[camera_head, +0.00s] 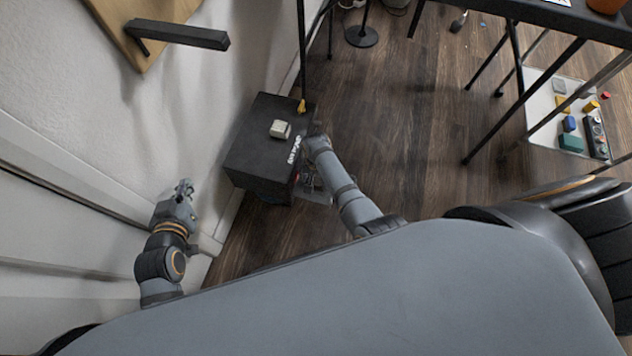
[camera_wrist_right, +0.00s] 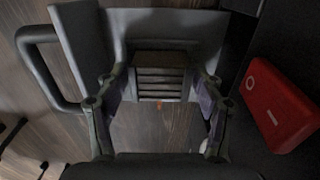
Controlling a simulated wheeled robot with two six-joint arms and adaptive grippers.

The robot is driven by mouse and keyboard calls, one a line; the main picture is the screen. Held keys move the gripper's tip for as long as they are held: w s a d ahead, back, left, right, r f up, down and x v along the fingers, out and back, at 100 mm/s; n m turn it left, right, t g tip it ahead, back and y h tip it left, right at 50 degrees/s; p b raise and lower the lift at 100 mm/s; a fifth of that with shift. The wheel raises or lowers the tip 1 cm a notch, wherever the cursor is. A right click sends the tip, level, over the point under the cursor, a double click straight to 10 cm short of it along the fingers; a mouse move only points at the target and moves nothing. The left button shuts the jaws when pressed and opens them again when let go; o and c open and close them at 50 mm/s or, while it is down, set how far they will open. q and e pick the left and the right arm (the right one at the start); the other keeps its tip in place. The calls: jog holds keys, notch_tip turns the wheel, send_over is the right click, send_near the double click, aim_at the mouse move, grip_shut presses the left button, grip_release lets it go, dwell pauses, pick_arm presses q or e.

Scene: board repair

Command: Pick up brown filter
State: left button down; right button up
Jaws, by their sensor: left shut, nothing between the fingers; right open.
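In the right wrist view a dark brownish slatted block, likely the brown filter (camera_wrist_right: 160,76), sits upright in front of a grey panel. My right gripper (camera_wrist_right: 158,85) is open, with a finger on each side of the block; I cannot tell whether they touch it. In the head view my right gripper (camera_head: 310,186) is low beside the black box, partly hidden by my arm. My left gripper (camera_head: 184,187) is shut and empty near the wall at the left.
The black box (camera_head: 258,165) stands by the wall with a small white item (camera_head: 280,129) on top. A red case (camera_wrist_right: 279,104) lies right of my right gripper. A grey handle (camera_wrist_right: 45,68) is at its left. A mat (camera_head: 542,105) with several coloured parts lies far right.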

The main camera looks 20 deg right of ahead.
jog(key=c, duration=0.9)
